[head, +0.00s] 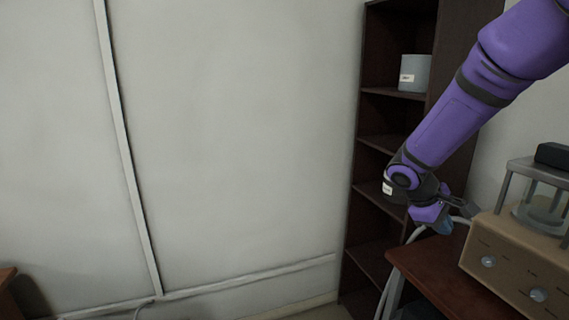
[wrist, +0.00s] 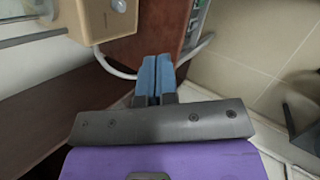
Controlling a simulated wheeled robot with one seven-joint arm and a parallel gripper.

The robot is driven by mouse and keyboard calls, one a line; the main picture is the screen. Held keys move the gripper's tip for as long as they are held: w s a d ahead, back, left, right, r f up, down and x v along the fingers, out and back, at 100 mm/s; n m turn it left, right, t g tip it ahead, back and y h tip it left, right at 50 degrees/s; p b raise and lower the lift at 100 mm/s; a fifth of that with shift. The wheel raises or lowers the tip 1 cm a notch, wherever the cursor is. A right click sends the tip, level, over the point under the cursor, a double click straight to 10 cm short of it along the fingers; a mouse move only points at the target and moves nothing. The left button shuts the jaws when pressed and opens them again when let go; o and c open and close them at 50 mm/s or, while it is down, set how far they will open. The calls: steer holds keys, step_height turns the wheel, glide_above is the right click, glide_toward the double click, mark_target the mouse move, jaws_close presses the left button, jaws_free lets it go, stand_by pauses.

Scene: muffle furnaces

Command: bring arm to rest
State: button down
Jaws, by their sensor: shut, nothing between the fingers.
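My purple arm reaches in from the upper right in the head view. My gripper (head: 445,227) is at its lower end, above the left edge of the reddish-brown table (head: 428,262). In the wrist view my gripper (wrist: 156,68) shows two blue fingers side by side, shut with nothing between them. The table edge (wrist: 160,25) lies beyond and below the fingers there.
A tan device with knobs (head: 515,275) stands on the table at the right; it also shows in the wrist view (wrist: 95,20). A dark shelf (head: 385,125) holding a blue-grey container (head: 415,73) stands behind the arm. A pale cable (head: 413,235) runs near the gripper. Bare wall (head: 240,140) fills the left.

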steer(key=s+a+r+m+t+y, duration=0.2)
steer(key=s+r, duration=0.6)
steer(key=s, duration=0.4)
steer(key=s+a+r+m+t+y, duration=0.3)
steer(key=s+r, duration=0.5)
steer(key=s, duration=0.5)
steer(key=shift+a+m+t+y, duration=0.3)
steer(key=shift+a+m+y, duration=0.3)
steer(key=shift+m+y, duration=0.5)
steer(key=shift+s, duration=0.1)
